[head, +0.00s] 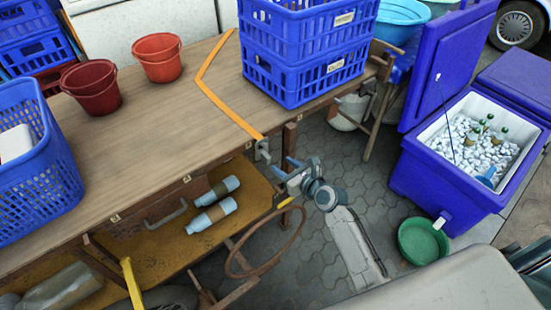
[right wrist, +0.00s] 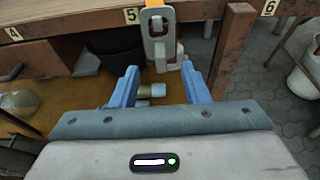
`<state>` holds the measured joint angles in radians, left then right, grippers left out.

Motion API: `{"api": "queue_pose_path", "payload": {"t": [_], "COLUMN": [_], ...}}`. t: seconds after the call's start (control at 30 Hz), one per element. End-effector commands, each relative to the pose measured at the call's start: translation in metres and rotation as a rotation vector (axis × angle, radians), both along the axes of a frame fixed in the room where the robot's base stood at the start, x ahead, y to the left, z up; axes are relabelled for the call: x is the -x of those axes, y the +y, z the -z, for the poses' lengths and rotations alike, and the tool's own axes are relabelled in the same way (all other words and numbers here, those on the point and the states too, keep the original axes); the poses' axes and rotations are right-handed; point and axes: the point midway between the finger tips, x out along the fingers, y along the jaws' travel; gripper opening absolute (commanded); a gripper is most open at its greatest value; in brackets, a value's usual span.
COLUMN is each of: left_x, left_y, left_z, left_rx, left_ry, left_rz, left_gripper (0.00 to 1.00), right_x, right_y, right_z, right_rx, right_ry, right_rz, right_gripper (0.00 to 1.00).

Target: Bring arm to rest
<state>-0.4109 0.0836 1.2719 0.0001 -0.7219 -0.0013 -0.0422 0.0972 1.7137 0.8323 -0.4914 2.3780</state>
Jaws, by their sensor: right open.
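My right gripper (head: 284,168) is in front of the table's near edge in the head view, with its blue fingers pointing to the table. In the right wrist view the two fingers of the right gripper (right wrist: 160,84) are spread apart with nothing held between them. A grey metal fitting (head: 262,151) hangs at the table edge at the end of an orange strap (head: 222,106). In the right wrist view the fitting (right wrist: 160,52) is beyond the fingers, by the number 5 label. My left gripper is not in view.
The wooden table (head: 150,115) bears blue crates (head: 305,75) and two red buckets (head: 157,58). Two pale bottles (head: 212,216) lie on the yellow lower shelf. A blue cooler (head: 415,175) and green basin (head: 422,241) stand right. Paved floor between is partly clear.

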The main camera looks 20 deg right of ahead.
Motion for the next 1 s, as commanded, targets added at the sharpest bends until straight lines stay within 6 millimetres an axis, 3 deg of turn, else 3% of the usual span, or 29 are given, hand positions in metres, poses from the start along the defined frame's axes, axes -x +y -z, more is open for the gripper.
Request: {"api": "queue_pose_path", "payload": {"t": [0.2,0.5,0.67,1.0], "left_x": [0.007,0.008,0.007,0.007], "left_y": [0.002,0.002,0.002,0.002], "left_z": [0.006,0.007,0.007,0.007], "left_rx": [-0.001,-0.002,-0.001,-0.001], "left_ry": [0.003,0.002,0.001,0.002], "left_rz": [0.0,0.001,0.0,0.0], "left_gripper": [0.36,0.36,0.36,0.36], "right_x": [0.025,0.038,0.073,0.178], "right_y": [-0.009,-0.007,0.003,0.001], "right_z": [-0.007,-0.007,0.002,0.018], "right_rx": [0.001,0.09,0.45,1.398], "right_ry": [0.0,-0.006,-0.032,-0.132], "right_rz": [0.0,-0.041,-0.213,-0.824], "right_gripper": [0.41,0.41,0.41,0.41]}}
